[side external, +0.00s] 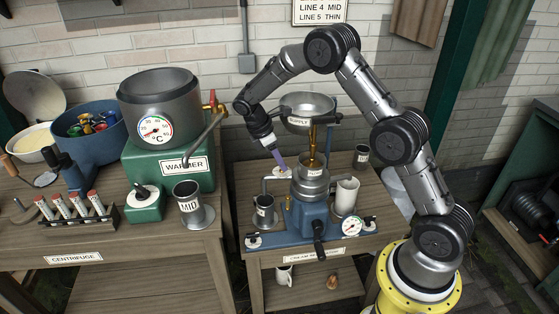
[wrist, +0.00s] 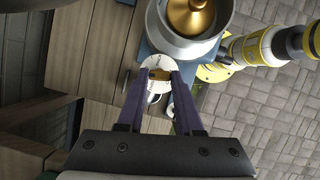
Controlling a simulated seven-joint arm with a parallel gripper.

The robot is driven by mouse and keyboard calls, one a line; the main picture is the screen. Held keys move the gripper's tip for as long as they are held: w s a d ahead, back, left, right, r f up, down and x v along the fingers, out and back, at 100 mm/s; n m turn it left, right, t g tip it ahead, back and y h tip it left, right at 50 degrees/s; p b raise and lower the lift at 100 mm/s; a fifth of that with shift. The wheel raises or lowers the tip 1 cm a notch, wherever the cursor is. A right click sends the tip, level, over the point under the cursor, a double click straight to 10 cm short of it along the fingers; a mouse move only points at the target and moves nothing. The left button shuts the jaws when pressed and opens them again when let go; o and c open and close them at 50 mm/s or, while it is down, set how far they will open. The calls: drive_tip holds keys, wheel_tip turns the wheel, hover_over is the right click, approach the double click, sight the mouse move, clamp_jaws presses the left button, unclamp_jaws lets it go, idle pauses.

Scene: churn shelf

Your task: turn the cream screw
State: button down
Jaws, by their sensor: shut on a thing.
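The cream screw (wrist: 159,75) shows in the wrist view as a small brass piece over a round white dial plate (wrist: 148,64). My gripper (wrist: 160,74) has its two purple fingers closed on either side of the screw, which partly hide it and the plate. In the side view my gripper (side external: 283,168) points down at the left side of the separator's metal bowl (side external: 311,180), above the white plate (side external: 279,172). The screw itself is too small to make out there. The separator stands on a blue base (side external: 308,222).
A supply bowl (side external: 307,112) stands above the separator, close to my arm. A MID cup (side external: 189,202), a green warmer (side external: 165,162) and a tube rack (side external: 80,210) stand on the left table.

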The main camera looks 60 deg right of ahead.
drive_tip(key=m, duration=0.2)
drive_tip(key=m+g+y, duration=0.1)
drive_tip(key=m, duration=0.1)
drive_tip(key=m+y, duration=0.1)
drive_tip(key=m, duration=0.1)
drive_tip(key=shift+w+d+m, duration=0.2)
drive_tip(key=shift+d+m, duration=0.05)
drive_tip(key=shift+m, duration=0.05)
drive_tip(key=m+y, duration=0.1)
drive_tip(key=m, duration=0.1)
drive_tip(key=m+y, duration=0.1)
drive_tip(key=m, duration=0.2)
drive_tip(key=shift+d+r+g, duration=0.1)
drive_tip(key=shift+d+g, duration=0.1)
drive_tip(key=shift+g, duration=0.2)
drive_tip(key=shift+m, duration=0.4)
drive_tip(key=c, duration=0.6)
unclamp_jaws()
drive_tip(key=shift+o, duration=0.2)
drive_tip(key=v, duration=1.3)
drive_tip(key=shift+w+r, duration=0.2)
drive_tip(key=shift+r, duration=0.1)
drive_tip(key=shift+d, duration=0.15)
